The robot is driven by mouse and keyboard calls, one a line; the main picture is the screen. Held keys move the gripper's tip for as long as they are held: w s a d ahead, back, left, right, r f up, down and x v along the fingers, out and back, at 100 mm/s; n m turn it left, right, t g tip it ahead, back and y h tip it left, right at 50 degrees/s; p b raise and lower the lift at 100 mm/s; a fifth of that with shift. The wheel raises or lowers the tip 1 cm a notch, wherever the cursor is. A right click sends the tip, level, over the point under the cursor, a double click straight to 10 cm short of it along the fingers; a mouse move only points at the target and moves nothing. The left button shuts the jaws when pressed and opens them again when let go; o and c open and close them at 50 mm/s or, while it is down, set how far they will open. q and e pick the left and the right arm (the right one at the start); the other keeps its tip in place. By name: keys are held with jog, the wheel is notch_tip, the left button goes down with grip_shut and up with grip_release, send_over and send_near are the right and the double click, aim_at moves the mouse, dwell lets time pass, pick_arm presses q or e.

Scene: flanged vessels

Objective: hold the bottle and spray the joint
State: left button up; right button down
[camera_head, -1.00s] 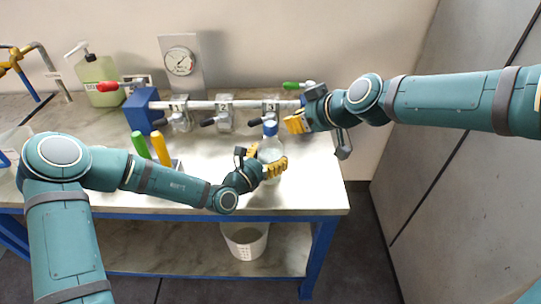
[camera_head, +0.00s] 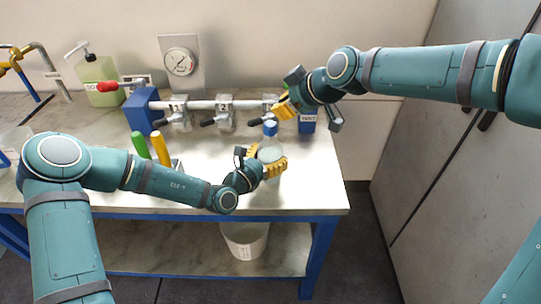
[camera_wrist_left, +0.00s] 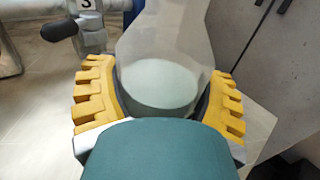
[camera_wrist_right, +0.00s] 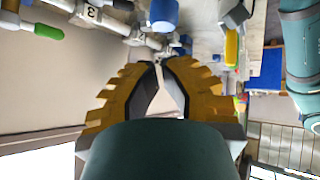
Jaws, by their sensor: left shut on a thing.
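A clear bottle with a blue cap (camera_head: 270,128) stands upright at the table's right part. My left gripper (camera_head: 272,168) is shut around its body; the left wrist view shows the bottle (camera_wrist_left: 165,60) between both yellow fingers. A metal pipe (camera_head: 195,105) carries clamped joints marked 1 (camera_head: 178,112), 2 (camera_head: 224,112) and 3. Joint 3 (camera_wrist_right: 92,14) is largely hidden by my right gripper in the head view. My right gripper (camera_head: 282,107) is above and behind the bottle, near the pipe's right end. Its fingertips look close together; what lies between them is unclear.
A labelled blue block (camera_head: 307,122) is at right. Green and yellow handles (camera_head: 160,148) stand left of the bottle. A gauge (camera_head: 180,63) hangs behind.

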aim_at(273, 122)
jog(key=w+a+n, duration=0.1)
jog(key=w+a+r+n+h, duration=0.1)
jog(key=w+a+n, duration=0.1)
jog(key=shift+r+g, duration=0.25)
jog(key=shift+g, duration=0.05)
jog(key=shift+w+a+r+n+h, duration=0.3)
jog(key=shift+w+n+h, duration=0.2)
jog(key=shift+n+h, duration=0.15)
notch_tip(273, 122, down, 8)
jog(key=shift+r, duration=0.1)
jog(key=shift+s+d+f, duration=0.1)
jog(key=shift+f, duration=0.6)
jog(key=shift+d+f, duration=0.1)
jog(key=shift+f, duration=0.55)
dwell(0.3)
jog(key=shift+r, duration=0.15)
dwell(0.4)
jog(key=shift+r, duration=3.35)
